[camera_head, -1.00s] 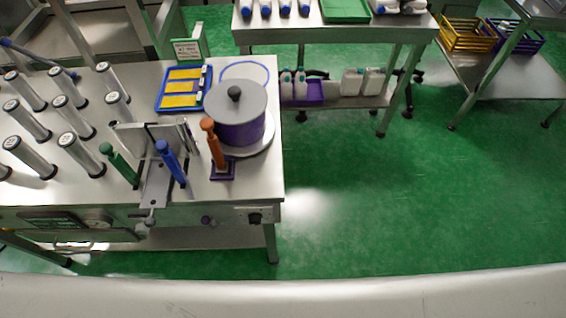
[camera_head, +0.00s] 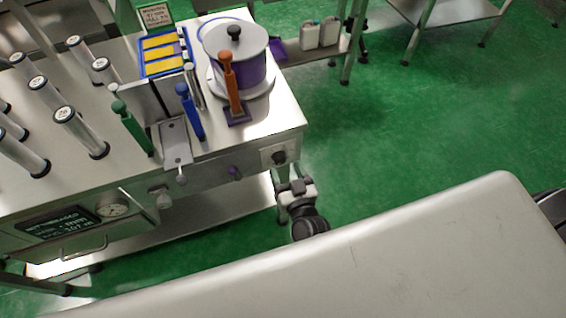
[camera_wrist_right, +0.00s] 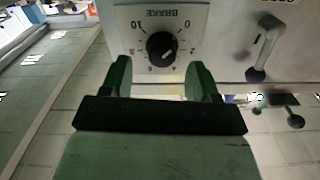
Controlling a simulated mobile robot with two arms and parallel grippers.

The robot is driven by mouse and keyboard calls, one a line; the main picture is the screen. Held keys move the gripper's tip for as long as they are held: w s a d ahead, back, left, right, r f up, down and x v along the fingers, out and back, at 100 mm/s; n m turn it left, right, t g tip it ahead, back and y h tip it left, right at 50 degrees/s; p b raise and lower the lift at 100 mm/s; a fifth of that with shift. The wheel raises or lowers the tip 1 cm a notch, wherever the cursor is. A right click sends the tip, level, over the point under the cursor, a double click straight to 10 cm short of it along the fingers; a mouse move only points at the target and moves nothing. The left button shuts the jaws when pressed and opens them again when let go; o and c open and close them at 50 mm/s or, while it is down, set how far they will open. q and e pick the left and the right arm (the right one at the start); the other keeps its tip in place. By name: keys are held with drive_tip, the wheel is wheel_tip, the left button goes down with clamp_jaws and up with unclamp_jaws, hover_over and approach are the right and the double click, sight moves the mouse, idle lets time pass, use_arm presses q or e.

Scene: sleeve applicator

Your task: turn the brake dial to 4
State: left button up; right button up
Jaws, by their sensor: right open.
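The brake dial is a round black knob (camera_wrist_right: 161,48) on a white plate marked BRAKE (camera_wrist_right: 194,20), seen upside down in the right wrist view. Its scale runs from 0 at right to 10 at left, with 4 near the bottom. A pale mark shows on the knob; which number it points to I cannot tell. In the head view the dial (camera_head: 279,157) sits at the right end of the table's front panel. My right gripper (camera_head: 295,186) is open and empty, just in front of and below it. Its fingertips flank the knob's lower part in the wrist view, apparently not touching. My left gripper is not in view.
A purple-tipped lever (camera_wrist_right: 265,48) is beside the plate; a purple knob (camera_head: 235,172) shows on the front panel. A gauge (camera_head: 112,207) is further left. The table (camera_head: 277,118) holds a lidded purple pot (camera_head: 255,68) and colored handles.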

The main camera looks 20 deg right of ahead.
sight(280, 159)
drive_tip(key=shift+w+a, duration=0.15)
drive_tip(key=shift+w, duration=0.85)
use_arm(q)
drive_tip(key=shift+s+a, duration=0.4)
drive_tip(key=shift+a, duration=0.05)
use_arm(e)
drive_tip(key=shift+w, duration=0.3)
drive_tip(key=c, duration=0.9)
